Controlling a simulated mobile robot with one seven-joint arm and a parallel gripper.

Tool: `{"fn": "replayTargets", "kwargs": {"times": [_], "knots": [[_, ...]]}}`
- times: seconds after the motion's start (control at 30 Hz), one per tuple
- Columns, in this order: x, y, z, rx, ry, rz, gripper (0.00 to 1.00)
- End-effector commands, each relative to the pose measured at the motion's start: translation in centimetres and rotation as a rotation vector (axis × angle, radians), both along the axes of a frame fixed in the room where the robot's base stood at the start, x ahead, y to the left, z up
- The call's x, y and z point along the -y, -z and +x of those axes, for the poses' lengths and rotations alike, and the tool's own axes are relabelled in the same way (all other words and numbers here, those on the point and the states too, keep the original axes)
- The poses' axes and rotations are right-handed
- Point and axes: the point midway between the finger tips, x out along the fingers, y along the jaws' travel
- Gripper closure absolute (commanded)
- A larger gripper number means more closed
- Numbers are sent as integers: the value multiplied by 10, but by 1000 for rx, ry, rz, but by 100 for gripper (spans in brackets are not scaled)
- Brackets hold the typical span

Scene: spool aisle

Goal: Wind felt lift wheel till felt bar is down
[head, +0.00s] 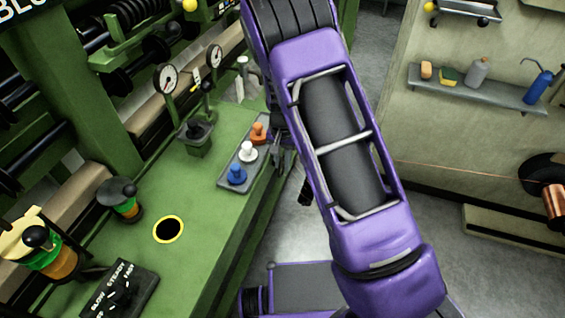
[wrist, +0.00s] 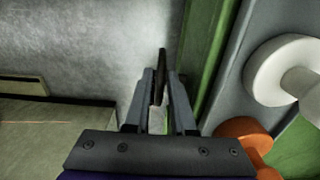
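My gripper (wrist: 162,85) points down in the wrist view, its two grey fingers a short way apart. A narrow thing with a dark end and a pale part (wrist: 157,118) shows between the fingers; I cannot tell whether they grip it. In the head view my gripper is mostly hidden behind my purple arm, beside the green bench's edge. Two wheel-like controls with black knobs stand on the bench: one with green and orange bands (head: 122,204), one with yellow, green and orange bands (head: 52,256). No label shows which is the felt lift wheel. I cannot clearly identify the felt bar.
A grey tray (head: 228,184) holds blue (head: 236,174), white (head: 248,152) and orange (head: 259,132) knobbed pieces close to my gripper. Two gauges (head: 166,79) and a switch box (head: 118,292) stand on the bench. A wall shelf (head: 500,96) is at right. Floor shows between.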

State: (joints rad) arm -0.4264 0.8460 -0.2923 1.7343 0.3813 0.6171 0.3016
Motion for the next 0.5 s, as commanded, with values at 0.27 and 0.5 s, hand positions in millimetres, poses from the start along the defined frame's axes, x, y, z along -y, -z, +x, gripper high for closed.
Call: {"fn": "replayTargets", "kwargs": {"times": [0.27, 0.5], "knots": [[0, 0, 0, 0, 1, 0, 82], [0, 0, 0, 0, 1, 0, 100]]}}
